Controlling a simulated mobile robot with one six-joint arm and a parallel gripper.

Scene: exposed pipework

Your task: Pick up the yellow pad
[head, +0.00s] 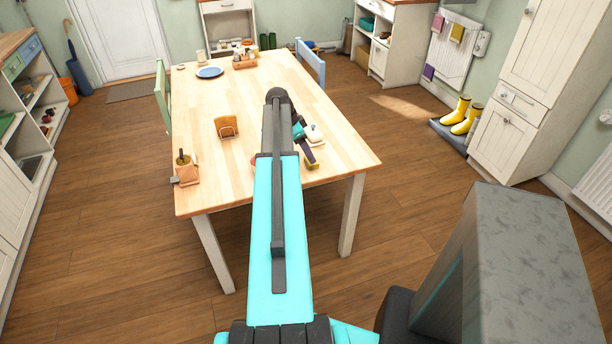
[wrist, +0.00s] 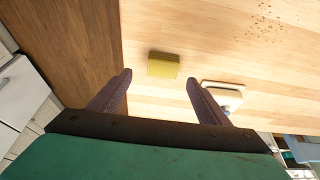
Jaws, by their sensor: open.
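The yellow pad (wrist: 163,65) lies flat on the wooden table (head: 275,84), near the table edge. In the wrist view it is a small block with a darker front side, just beyond and between my fingertips. My gripper (wrist: 160,78) is open and empty, with one dark purple finger on each side of the pad's line and no visible contact. In the head view my gripper (head: 309,158) is over the right front part of the table, partly behind my arm. The pad is mostly hidden there.
A white dish with a small item on it (wrist: 223,96) sits close beside my right finger. A wooden holder (head: 227,127) and a small box with utensils (head: 186,174) stand left of my arm. A blue plate (head: 209,72) is at the far end. Crumbs (wrist: 265,20) lie beyond the pad.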

